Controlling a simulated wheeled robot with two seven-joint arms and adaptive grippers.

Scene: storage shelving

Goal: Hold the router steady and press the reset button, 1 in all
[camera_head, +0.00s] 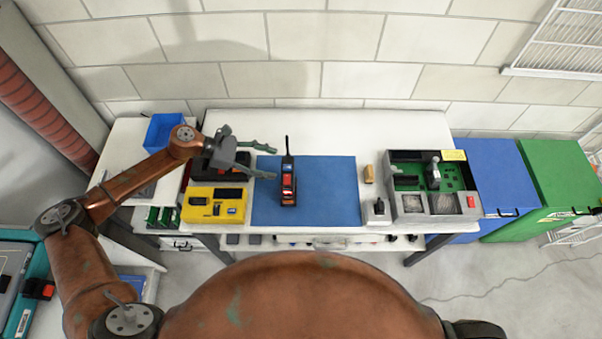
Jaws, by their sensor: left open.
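A small dark device with red panels and an upright antenna, which looks like the router (288,186), stands on the blue mat (335,190). A reset button cannot be made out at this size. My left gripper (273,161) is open, its greenish fingers pointing right, just left of the device. The fingers appear apart from it, with nothing between them. My right gripper is not in view.
A yellow device (215,218) and a black box lie left of the mat. A grey-and-green unit (408,206) and a small tan block (369,174) stand to its right. The white table (330,125) is clear behind the mat. Blue and green cabinets stand farther right.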

